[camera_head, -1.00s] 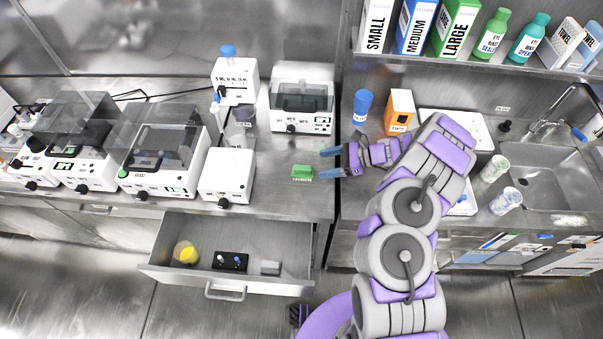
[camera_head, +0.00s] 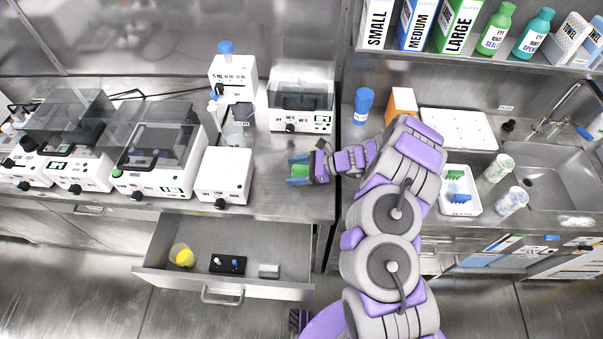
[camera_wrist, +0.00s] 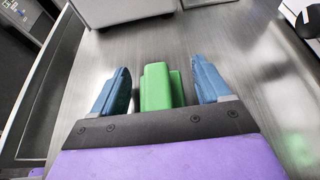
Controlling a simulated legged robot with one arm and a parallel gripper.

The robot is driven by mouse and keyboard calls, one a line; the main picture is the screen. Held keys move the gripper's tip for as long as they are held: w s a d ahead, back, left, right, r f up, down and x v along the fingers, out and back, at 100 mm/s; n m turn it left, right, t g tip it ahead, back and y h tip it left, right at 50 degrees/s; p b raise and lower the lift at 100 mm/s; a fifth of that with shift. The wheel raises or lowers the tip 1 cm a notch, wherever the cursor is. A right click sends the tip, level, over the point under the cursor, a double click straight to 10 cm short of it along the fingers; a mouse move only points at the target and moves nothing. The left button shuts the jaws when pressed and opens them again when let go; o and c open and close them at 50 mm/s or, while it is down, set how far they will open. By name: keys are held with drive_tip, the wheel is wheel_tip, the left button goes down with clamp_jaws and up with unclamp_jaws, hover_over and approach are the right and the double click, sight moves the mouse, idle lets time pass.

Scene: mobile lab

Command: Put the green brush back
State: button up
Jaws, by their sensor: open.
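The green brush (camera_head: 299,171) lies on the steel counter left of the sink section. In the wrist view the green brush (camera_wrist: 161,88) sits between my two blue fingers, with a gap on each side. My gripper (camera_head: 298,171) is open around the brush; it also shows in the wrist view (camera_wrist: 160,92). The brush's near end is hidden behind the gripper's dark edge. A white tray (camera_head: 447,206) on the right counter, in front of the sink area, holds another green item (camera_head: 455,175) and a blue brush-like item (camera_head: 460,198).
A drawer (camera_head: 165,245) stands open below the left counter, with a yellow-filled beaker (camera_head: 181,255) and a black holder (camera_head: 228,264) inside. White machines (camera_head: 225,176) line the left counter. Cups (camera_head: 496,168) stand between the small tray and the sink (camera_head: 560,180).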

drive_tip(key=shift+d, duration=0.15)
drive_tip(key=c, duration=1.2)
drive_tip(key=shift+o, duration=0.2)
drive_tip(key=shift+r, duration=0.1)
wheel_tip(320, 180, up, 28)
drive_tip(key=p, duration=0.7)
drive_tip(key=w+d+r+m+t+h, duration=0.2)
drive_tip(key=d+r+m+t+h, duration=0.2)
drive_tip(key=d, duration=0.8)
drive_tip(key=w+d+r+m+t+h, duration=0.2)
drive_tip(key=d+r+m+t+h, duration=0.3)
drive_tip(key=d+r+m+t, duration=0.3)
drive_tip(key=d+m, duration=0.2)
drive_tip(key=d, duration=0.2)
drive_tip(key=shift+w+d+t, duration=0.25)
drive_tip(key=shift+d+t, duration=0.05)
